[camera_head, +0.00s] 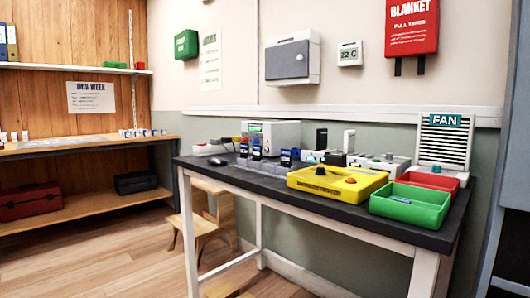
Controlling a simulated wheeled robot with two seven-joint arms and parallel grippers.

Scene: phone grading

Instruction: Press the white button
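I cannot pick out a white button for certain at this size. A yellow box (338,183) with a black knob and a small orange-red round part lies on the dark-topped table (300,198) near its front edge. A low white device (379,164) with small controls on top sits behind it, to the right. Neither of my grippers is in view, and no arm reaches over the table.
A green tray (410,204) stands at the table's right front, with a red tray (430,181) behind it. A white FAN unit (444,141) stands at the back right. Phones on stands (257,149) fill the left. A wooden stool (197,225) is by the table.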

